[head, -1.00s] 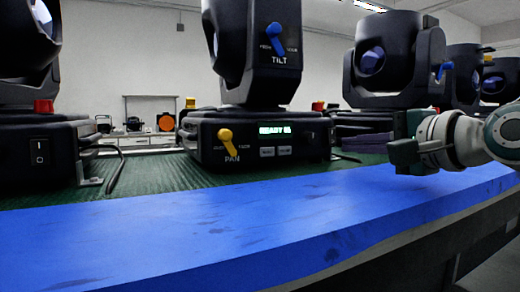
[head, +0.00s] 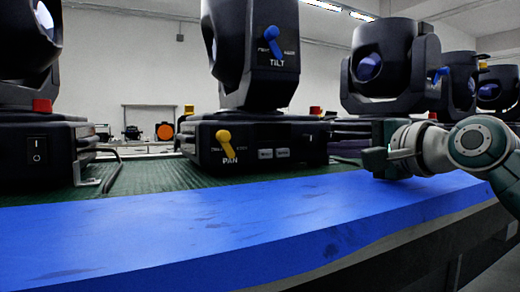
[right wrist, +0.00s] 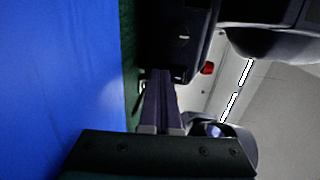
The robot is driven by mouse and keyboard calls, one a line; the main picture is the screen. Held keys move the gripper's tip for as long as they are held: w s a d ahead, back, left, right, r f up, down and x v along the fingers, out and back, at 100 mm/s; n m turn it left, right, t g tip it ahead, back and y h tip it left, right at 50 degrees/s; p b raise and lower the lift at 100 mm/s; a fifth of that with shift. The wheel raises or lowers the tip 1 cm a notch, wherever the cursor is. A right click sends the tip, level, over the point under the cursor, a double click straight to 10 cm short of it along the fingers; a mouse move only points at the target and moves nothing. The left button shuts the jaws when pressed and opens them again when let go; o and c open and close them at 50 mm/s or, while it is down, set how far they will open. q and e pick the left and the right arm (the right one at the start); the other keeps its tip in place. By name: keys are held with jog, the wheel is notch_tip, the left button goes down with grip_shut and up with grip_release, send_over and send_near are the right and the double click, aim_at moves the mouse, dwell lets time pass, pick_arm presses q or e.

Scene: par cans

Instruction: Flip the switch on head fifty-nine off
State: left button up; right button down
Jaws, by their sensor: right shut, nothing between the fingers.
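The middle moving head (head: 256,50) stands upright on its black base (head: 205,145). The display window on the base front is dark. A black rocker switch (head: 309,136) sits at the right of that front, too small to read its position. No number fifty-nine is readable now. My right gripper (head: 372,158) is shut and empty, to the right of this base and apart from it, above the blue edge. In the right wrist view, my right fingers (right wrist: 160,78) point toward a dark base with a small switch (right wrist: 183,38). My left gripper is out of view.
A blue padded edge (head: 180,215) runs along the front, with green mat (head: 140,175) behind it. Another head's base (head: 30,150), with a rocker switch, stands at left. More heads (head: 385,65) stand at right. The middle base has a yellow PAN lever (head: 226,145).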

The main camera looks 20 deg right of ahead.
jog(key=shift+s+r, duration=0.1)
jog(key=shift+s, duration=0.1)
jog(key=s, duration=0.3)
jog(key=s+p, duration=0.1)
jog(key=s, duration=0.5)
jog(key=shift+s+d+r+p, duration=0.25)
jog(key=shift+d+r+p, duration=0.05)
jog(key=shift+d+p, duration=0.1)
